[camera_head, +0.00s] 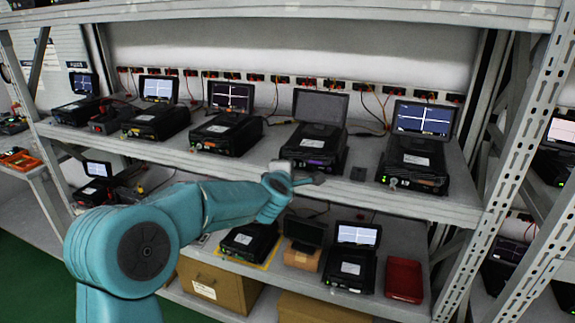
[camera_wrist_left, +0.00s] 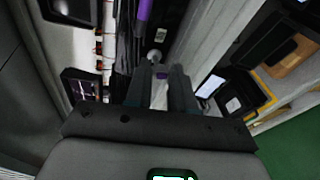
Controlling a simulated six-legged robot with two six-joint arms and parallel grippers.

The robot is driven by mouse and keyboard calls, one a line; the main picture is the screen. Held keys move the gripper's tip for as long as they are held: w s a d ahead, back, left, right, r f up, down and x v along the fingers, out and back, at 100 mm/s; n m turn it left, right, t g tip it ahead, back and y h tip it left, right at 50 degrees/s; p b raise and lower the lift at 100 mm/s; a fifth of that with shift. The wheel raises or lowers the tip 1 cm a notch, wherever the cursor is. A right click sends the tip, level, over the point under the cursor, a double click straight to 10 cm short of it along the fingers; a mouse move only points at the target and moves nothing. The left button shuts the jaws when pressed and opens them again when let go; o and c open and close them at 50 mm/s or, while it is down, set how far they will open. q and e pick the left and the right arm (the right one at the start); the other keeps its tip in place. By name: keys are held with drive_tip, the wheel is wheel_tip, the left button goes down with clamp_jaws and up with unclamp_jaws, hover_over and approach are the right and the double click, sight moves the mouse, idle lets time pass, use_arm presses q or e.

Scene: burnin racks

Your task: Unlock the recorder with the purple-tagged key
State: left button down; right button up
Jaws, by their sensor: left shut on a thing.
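The recorder with the purple label (camera_head: 314,160) stands on the upper shelf with its screen dark. Its purple strip shows at the top of the left wrist view (camera_wrist_left: 145,10). My left gripper (camera_head: 312,180) is at the shelf's front edge, just in front of this recorder. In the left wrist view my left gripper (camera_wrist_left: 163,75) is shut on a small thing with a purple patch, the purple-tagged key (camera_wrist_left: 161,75). A small round silver part (camera_wrist_left: 154,57) shows just beyond the fingertips. I cannot tell whether the key touches the recorder. My right gripper is not in view.
Other recorders with lit screens stand on both sides, one at the right (camera_head: 415,160) and one at the left (camera_head: 226,130). A metal upright (camera_head: 525,150) stands at the right.

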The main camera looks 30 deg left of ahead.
use_arm(q)
drive_tip(key=shift+d+f+m+t+y, duration=0.15)
drive_tip(key=shift+m+y, duration=0.4)
drive_tip(key=shift+m, duration=0.8)
drive_tip(key=shift+f+m+t+y, duration=0.15)
drive_tip(key=shift+m+y, duration=0.45)
drive_tip(key=shift+m, duration=0.8)
drive_tip(key=shift+d+f+m+y, duration=0.15)
drive_tip(key=shift+m+y, duration=0.4)
drive_tip(key=shift+m, duration=0.8)
drive_tip(key=shift+a, duration=0.1)
drive_tip(key=c, duration=1)
unclamp_jaws()
drive_tip(key=shift+r, duration=0.15)
drive_tip(key=shift+o, duration=0.2)
